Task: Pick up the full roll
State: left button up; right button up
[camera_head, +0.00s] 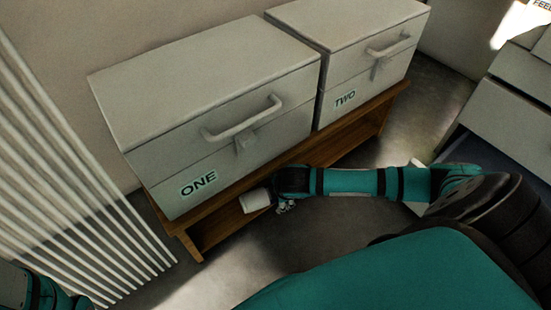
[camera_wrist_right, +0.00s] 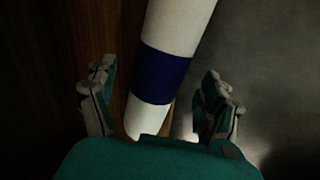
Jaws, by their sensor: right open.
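A white roll with a dark blue band (camera_wrist_right: 162,78) fills the middle of the right wrist view, running between the two fingers. Its white end (camera_head: 257,200) also shows in the head view, low beside the wooden bench. I cannot tell from its look whether it is full. My right gripper (camera_wrist_right: 156,98) is open, with one finger on each side of the roll and a visible gap to each. In the head view my right gripper (camera_head: 284,204) is dark and partly hidden by its wrist. My left gripper is not in view; only part of my left arm shows at bottom left.
Two white lidded boxes, ONE (camera_head: 215,105) and TWO (camera_head: 365,60), stand on a wooden bench (camera_head: 225,212). A white radiator (camera_head: 75,170) is at the left. A drawer cabinet (camera_head: 510,115) stands at the right. The grey floor (camera_head: 330,225) is open before the bench.

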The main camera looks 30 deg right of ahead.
jog(key=shift+b+x, duration=0.3)
jog(key=shift+x, duration=0.7)
jog(key=shift+r, duration=0.1)
jog(key=c, duration=1.3)
jog(key=shift+c, duration=0.7)
jog(key=shift+r, duration=0.1)
